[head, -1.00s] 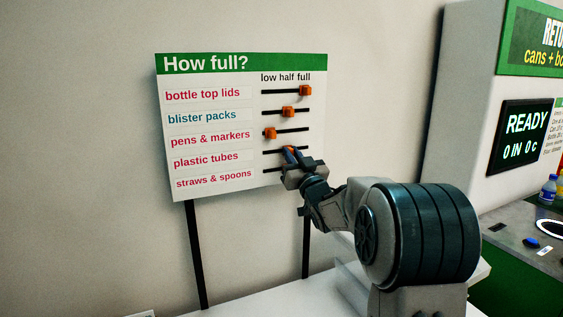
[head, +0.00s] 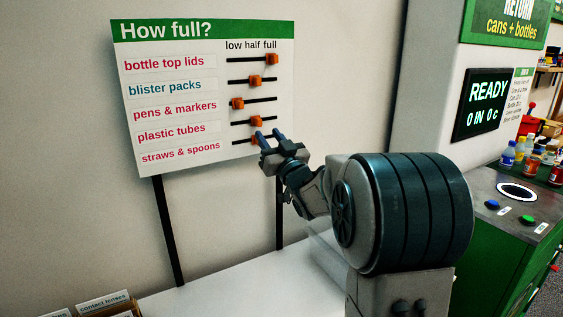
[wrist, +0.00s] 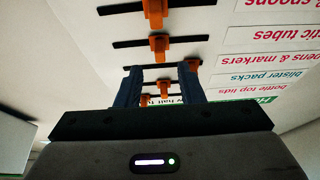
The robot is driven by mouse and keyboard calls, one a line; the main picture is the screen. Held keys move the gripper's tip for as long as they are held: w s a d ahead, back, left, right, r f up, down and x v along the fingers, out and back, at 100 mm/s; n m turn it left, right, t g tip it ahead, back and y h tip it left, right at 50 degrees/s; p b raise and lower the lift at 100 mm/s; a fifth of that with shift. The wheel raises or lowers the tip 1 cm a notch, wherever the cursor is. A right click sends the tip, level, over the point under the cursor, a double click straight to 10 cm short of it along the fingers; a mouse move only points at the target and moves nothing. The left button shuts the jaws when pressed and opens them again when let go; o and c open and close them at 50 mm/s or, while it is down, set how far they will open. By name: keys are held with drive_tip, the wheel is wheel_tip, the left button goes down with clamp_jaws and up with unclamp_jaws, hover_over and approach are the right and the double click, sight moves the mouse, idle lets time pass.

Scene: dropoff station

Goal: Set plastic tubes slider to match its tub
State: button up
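The white "How full?" board (head: 200,50) carries several slots with orange handles, under the words low, half and full. The plastic tubes handle (head: 256,121) is near the middle of its slot, at half. It also shows in the upside-down wrist view (wrist: 159,45). My gripper (head: 268,135) is open and empty, with its blue-grey fingers just below and right of that handle, apart from it. In the wrist view the fingers (wrist: 160,82) are spread. The straws & spoons handle (head: 255,141) is partly hidden by a finger. The plastic tubes tub cannot be made out.
The bottle top lids handle (head: 272,59) is at full, blister packs (head: 255,81) at half, pens & markers (head: 237,104) at low. A white counter (head: 240,285) is clear below. A box labelled contact lenses (head: 103,302) is lower left. A return machine (head: 484,103) stands right.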

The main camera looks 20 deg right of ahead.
drive_tip(key=b+v, duration=0.1)
drive_tip(key=v, duration=0.7)
drive_tip(key=shift+b, duration=0.35)
drive_tip(key=shift+f, duration=0.1)
drive_tip(key=s+a+f+m+g+h, duration=0.25)
drive_tip(key=s+f+g+h, duration=0.45)
drive_tip(key=f+g, duration=0.4)
drive_tip(key=s+a+f+g+y, duration=0.1)
drive_tip(key=s+f+g, duration=0.1)
drive_tip(key=s, duration=0.5)
drive_tip(key=s+a+f+g+y+p, duration=0.1)
drive_tip(key=s+a+f+g, duration=0.1)
drive_tip(key=s, duration=0.5)
drive_tip(key=s+a+f+g, duration=0.2)
drive_tip(key=s+f+g, duration=0.2)
drive_tip(key=s, duration=0.3)
drive_tip(key=shift+s+f+y+p, duration=0.15)
drive_tip(key=shift+f+y+p, duration=0.2)
drive_tip(key=shift+f, duration=0.35)
drive_tip(key=shift+a, duration=0.1)
